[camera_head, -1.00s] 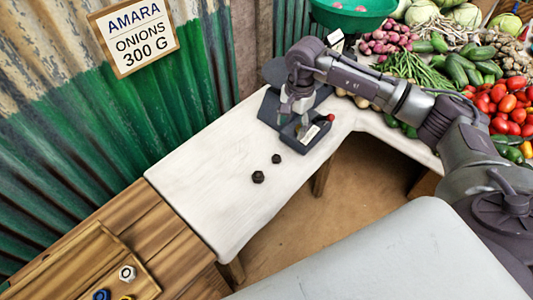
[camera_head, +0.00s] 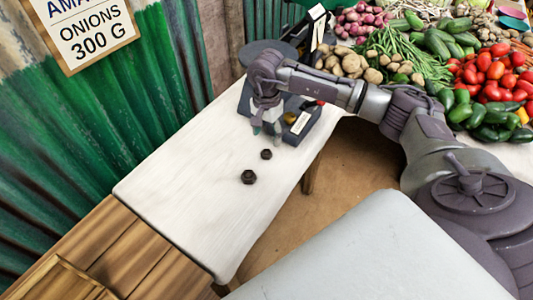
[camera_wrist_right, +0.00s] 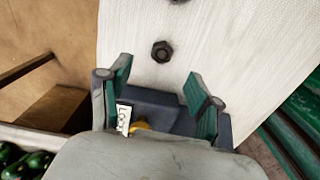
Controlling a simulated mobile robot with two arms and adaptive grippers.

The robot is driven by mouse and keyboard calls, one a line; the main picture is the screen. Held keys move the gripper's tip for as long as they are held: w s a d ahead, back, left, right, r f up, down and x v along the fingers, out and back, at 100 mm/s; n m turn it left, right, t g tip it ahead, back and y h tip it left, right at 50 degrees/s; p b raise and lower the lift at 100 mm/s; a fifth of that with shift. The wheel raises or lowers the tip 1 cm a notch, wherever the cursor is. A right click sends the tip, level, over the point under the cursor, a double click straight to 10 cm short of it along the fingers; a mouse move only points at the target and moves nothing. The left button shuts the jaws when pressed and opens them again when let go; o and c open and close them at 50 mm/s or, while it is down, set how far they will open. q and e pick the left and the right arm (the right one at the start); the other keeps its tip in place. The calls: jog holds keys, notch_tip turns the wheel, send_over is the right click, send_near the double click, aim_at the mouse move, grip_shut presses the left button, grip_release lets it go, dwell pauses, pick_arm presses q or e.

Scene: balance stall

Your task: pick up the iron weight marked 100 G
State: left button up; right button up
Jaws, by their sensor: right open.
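Two dark hexagonal iron weights lie on the white tabletop (camera_head: 190,170). The larger-looking weight (camera_head: 248,177) is nearer my body, and the smaller-looking weight (camera_head: 266,154) is closer to my right gripper (camera_head: 266,130). I cannot read a mark on either. In the right wrist view, the nearer weight (camera_wrist_right: 162,51) lies just beyond the open, empty fingers of my right gripper (camera_wrist_right: 158,80). The other weight (camera_wrist_right: 178,2) is cut off by the top edge. My left gripper is not in view.
A dark box with a pale label (camera_head: 301,122) stands beside my right gripper, with a yellow thing (camera_wrist_right: 141,126) on it in the wrist view. Potatoes (camera_head: 350,63), tomatoes (camera_head: 492,72) and other vegetables fill the back right. The tabletop left of the weights is clear.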

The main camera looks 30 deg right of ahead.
aim_at(266, 152)
jog(key=f, duration=0.1)
jog(key=f+b, duration=0.1)
jog(key=f, duration=0.1)
jog(key=shift+w+a+f, duration=0.1)
jog(key=shift+w+f, duration=0.1)
jog(key=shift+f, duration=0.05)
jog(key=f+b, duration=0.1)
jog(key=f, duration=0.1)
jog(key=f+b, duration=0.2)
jog(key=shift+w+d+f, duration=0.1)
jog(key=shift+d+f, duration=0.1)
jog(key=shift+f, duration=0.2)
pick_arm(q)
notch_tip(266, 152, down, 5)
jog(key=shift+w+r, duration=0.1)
pick_arm(e)
jog(key=shift+r, duration=0.15)
jog(key=shift+c, duration=0.7)
grip_shut()
